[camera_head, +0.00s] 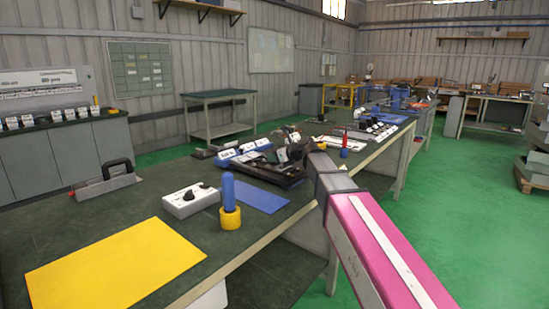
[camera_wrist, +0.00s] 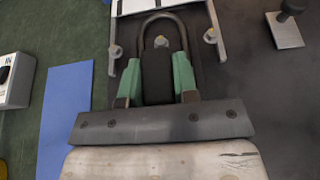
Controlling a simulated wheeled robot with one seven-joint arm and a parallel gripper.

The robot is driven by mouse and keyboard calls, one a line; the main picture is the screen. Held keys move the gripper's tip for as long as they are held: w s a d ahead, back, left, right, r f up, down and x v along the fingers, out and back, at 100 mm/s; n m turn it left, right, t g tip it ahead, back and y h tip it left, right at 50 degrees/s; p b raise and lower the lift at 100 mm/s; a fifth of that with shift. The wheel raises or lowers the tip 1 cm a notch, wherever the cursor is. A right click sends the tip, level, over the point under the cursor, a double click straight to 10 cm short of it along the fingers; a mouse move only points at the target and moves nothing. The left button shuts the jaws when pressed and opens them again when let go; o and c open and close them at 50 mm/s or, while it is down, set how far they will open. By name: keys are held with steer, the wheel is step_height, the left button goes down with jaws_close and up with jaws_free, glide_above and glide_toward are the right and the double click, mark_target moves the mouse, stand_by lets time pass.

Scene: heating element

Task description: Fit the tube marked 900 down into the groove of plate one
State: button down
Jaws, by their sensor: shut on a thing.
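My gripper (camera_wrist: 157,80) is in the wrist view, its two green fingers shut on a dark block between them. A grey-brown U-shaped tube (camera_wrist: 148,18) loops around this block, its bend toward the top and its legs running down beside the fingers. I take block and tube as one held piece; no 900 mark is readable. A pale plate (camera_wrist: 130,6) with round knobs on both sides lies beyond the bend. Whether the tube touches it or sits in a groove cannot be told. In the head view my gripper (camera_head: 293,152) is small over a dark cluttered tray.
A blue mat (camera_wrist: 66,105) and a white switch box (camera_wrist: 16,80) lie left of my gripper. A small metal block with a dark knob (camera_wrist: 287,30) stands at right. In the head view, a blue cylinder in a yellow base (camera_head: 229,195) and a yellow sheet (camera_head: 115,265) are nearer.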

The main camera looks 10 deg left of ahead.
steer(key=c, duration=0.9)
jaws_free()
steer(key=shift+f, duration=0.1)
steer(key=v, duration=1.2)
